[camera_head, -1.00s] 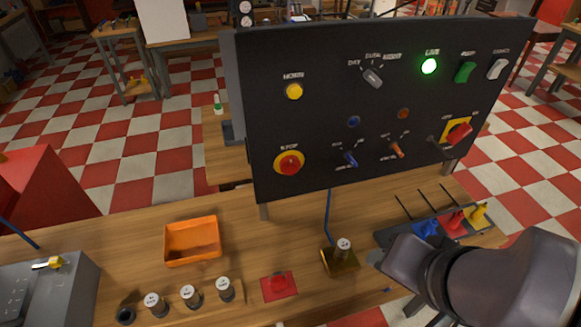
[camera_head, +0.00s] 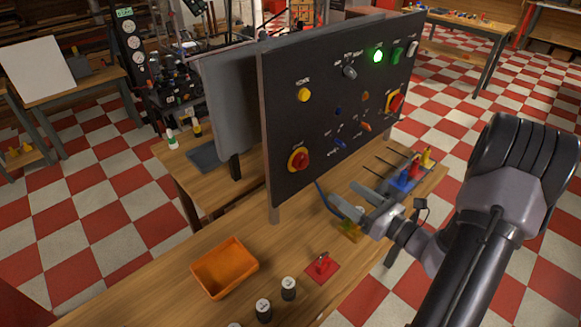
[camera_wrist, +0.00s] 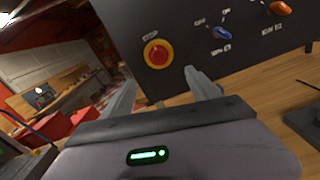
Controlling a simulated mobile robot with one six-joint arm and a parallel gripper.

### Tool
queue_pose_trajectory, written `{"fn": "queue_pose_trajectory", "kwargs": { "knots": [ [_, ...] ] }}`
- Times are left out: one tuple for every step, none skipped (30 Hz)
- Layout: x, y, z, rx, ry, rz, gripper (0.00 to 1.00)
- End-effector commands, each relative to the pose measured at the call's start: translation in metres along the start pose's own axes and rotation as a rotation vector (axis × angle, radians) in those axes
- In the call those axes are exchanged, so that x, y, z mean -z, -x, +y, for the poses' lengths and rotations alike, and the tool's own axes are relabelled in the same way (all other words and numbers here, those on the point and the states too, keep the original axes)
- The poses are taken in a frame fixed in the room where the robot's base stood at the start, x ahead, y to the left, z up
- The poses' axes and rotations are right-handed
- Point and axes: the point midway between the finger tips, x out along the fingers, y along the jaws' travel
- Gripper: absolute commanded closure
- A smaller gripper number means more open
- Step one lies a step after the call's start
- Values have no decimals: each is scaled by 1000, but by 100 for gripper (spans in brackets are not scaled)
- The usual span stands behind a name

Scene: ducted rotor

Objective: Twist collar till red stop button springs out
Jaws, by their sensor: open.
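The red stop button (camera_head: 298,160) sits on a yellow round collar at the lower left of the black upright panel (camera_head: 300,95). In the wrist view, the stop button (camera_wrist: 157,54) shows under the label STOP, beyond and between my two fingers. My gripper (camera_head: 346,201) is open and empty, in front of the panel and to the right of the button, apart from it. In the wrist view, my gripper's fingers (camera_wrist: 157,82) are spread wide. I cannot tell whether the button is pressed in.
An orange tray (camera_head: 224,268) stands on the wooden bench, left of a red block on a red mat (camera_head: 322,267). Several cylinders stand at the bench's front. Blue and orange levers (camera_head: 364,126) stick out of the panel. Blue, red and yellow pieces (camera_head: 408,175) stand at the right.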

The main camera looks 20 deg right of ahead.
Motion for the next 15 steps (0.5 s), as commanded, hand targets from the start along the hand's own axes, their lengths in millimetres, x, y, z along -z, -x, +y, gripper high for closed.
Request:
{"fn": "queue_pose_trajectory", "kwargs": {
  "knots": [
    [3,-15,2,-9,4,3,30],
    [3,-24,2,-10,3,3,30],
    [3,-37,3,-10,2,2,30],
    [3,-46,3,-10,4,3,30],
    [3,-56,3,-11,3,3,30],
    [3,-68,3,-10,3,2,30],
    [3,-77,3,-11,3,3,30],
    [3,-86,4,-11,4,4,30],
    [3,-97,4,-11,2,3,30],
    [3,-105,3,-10,4,4,30],
    [3,-112,3,-10,3,3,30],
    [3,-121,4,-9,3,3,30],
    [3,-126,4,-9,4,3,30],
    [2,-131,3,-8,2,3,30],
    [2,-137,3,-9,3,3,30]
  ]
}}
